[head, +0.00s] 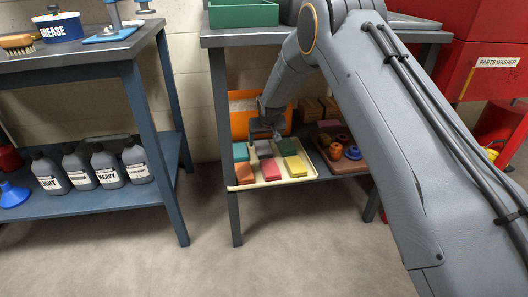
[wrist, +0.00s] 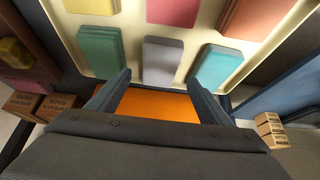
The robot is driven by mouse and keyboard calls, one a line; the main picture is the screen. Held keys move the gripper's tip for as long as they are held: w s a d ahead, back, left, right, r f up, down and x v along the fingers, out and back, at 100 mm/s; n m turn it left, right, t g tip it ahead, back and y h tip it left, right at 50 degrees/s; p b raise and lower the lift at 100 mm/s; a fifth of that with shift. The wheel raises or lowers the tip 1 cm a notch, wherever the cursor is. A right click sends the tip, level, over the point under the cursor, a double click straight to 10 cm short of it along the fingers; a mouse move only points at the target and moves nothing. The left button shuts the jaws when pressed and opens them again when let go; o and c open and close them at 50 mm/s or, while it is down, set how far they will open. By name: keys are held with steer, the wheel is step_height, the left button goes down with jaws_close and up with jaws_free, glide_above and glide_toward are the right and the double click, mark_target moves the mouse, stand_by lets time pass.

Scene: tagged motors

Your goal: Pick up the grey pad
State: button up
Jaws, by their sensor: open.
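The grey pad (wrist: 162,62) lies in a cream tray (wrist: 262,51), in the middle of a row between a green pad (wrist: 101,51) and a teal pad (wrist: 215,67). In the head view the grey pad (head: 264,148) shows in the tray's back row, partly hidden by my gripper (head: 266,131). In the wrist view my gripper (wrist: 159,76) is open and empty. Its fingertips point toward the grey pad, one to each side of its near end. I cannot tell the exact height gap.
Brown, red and yellow pads (head: 296,165) fill the tray's front row. The tray is on a lower shelf under a grey tabletop (head: 250,37). An orange bin (head: 240,108) stands behind.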

mark_target(263, 147)
steer(key=shift+b+x, duration=0.75)
steer(key=shift+x, duration=1.35)
steer(key=shift+s+d+f, duration=0.15)
steer(key=shift+f, duration=0.25)
steer(key=c, duration=1.2)
steer(key=shift+r, duration=0.1)
